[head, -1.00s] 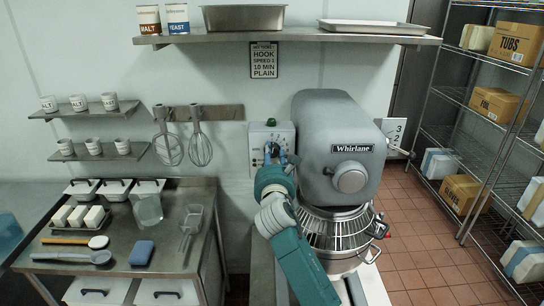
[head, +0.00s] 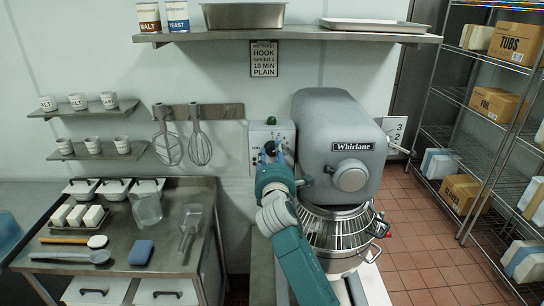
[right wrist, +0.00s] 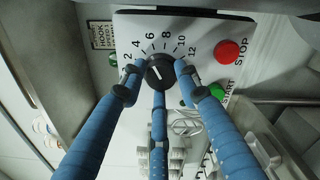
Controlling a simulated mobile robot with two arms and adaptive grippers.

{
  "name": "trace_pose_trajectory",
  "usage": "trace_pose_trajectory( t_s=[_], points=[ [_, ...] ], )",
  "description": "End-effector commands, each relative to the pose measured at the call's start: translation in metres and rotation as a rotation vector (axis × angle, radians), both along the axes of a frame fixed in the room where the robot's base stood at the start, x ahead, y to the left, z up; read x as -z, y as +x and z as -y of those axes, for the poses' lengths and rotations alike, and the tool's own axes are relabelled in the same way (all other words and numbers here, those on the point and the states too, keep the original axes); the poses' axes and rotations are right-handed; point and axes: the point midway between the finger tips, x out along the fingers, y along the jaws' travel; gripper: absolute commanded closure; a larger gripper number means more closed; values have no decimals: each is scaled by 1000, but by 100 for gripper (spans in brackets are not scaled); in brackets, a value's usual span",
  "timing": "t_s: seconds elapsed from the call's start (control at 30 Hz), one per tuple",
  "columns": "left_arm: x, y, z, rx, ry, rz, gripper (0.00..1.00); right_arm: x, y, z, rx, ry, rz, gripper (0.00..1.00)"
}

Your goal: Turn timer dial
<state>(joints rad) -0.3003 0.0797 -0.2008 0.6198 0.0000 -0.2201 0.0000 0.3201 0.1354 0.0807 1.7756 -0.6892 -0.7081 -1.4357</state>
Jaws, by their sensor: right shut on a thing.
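The timer dial (right wrist: 160,72) is a black round knob with a white mark, on a pale control box (right wrist: 205,22) with a printed scale from 2 to 12. My right gripper (right wrist: 158,76) has three blue fingers with dark tips, shut on the dial, one from each side and one from below. In the head view my right gripper (head: 271,153) is at the control box (head: 285,132) and hides the dial. The white mark slants; its exact reading is hard to tell. My left gripper is not in view.
A red STOP button (right wrist: 227,52) and a green START button (right wrist: 217,91) sit beside the dial. The grey mixer (head: 340,135) stands close on the right. A sign (head: 264,59) above reads hook, speed 1, 10 min, plain.

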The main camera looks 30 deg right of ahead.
Motion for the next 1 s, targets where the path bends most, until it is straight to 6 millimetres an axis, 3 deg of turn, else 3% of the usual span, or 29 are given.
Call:
trace_pose_trajectory(
  t_s=[0.03,1.0],
  points=[
    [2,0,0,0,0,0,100,-6,-1,3,6,33,36,94],
    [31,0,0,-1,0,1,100,1,-2,4,6,767,480,94]
  ],
)
